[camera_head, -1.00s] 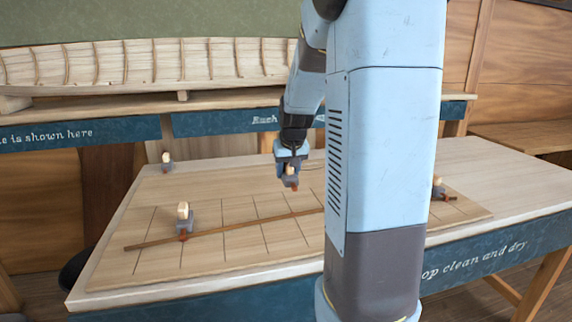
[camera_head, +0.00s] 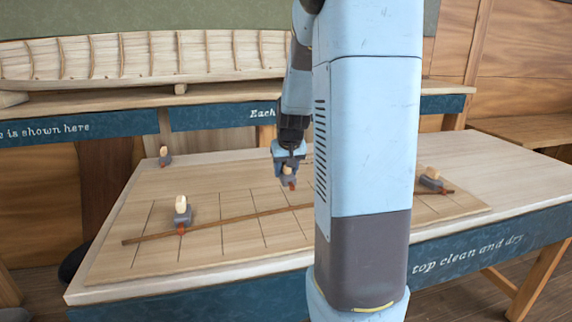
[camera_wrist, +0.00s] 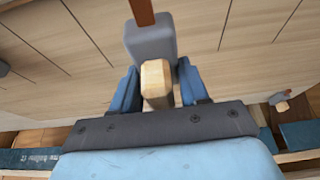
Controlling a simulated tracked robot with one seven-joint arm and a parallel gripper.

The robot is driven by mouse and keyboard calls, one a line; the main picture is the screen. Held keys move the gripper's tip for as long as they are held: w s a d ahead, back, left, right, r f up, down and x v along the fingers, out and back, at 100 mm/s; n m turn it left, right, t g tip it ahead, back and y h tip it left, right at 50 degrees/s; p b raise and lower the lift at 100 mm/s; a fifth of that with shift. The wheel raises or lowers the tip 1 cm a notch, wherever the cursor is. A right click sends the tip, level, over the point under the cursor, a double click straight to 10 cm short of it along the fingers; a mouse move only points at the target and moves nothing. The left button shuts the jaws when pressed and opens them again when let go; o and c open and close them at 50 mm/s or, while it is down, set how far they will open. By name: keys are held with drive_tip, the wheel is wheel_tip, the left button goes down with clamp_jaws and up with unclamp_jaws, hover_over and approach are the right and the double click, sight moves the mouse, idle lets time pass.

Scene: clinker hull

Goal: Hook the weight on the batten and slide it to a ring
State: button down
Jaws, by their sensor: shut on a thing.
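My gripper (camera_head: 288,167) is shut on a grey weight (camera_head: 289,179) by its pale wooden knob. In the wrist view the knob (camera_wrist: 156,80) sits between the blue fingers, with the grey body (camera_wrist: 150,38) and reddish-brown hook beyond it. The hook points toward the batten (camera_head: 250,217), a thin brown strip lying across the gridded board. In the head view the held weight appears beyond the batten and apart from it. Two other weights stand at the batten, one on the left (camera_head: 181,212) and one on the right (camera_head: 432,182). No ring can be made out.
My own arm column hides part of the batten and board. A ribbed wooden hull (camera_head: 150,58) lies behind the table.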

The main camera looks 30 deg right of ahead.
sight(289, 177)
drive_tip(key=shift+f, duration=2.65)
drive_tip(key=shift+f, duration=0.45)
drive_tip(key=shift+w, duration=0.15)
drive_tip(key=shift+w+d, duration=0.1)
drive_tip(key=shift+w, duration=0.15)
drive_tip(key=shift+f, duration=0.15)
idle(0.8)
drive_tip(key=shift+c, duration=2.4)
unclamp_jaws()
drive_tip(key=v, duration=1.3)
drive_tip(key=shift+s+r, duration=0.15)
drive_tip(key=shift+r, duration=0.1)
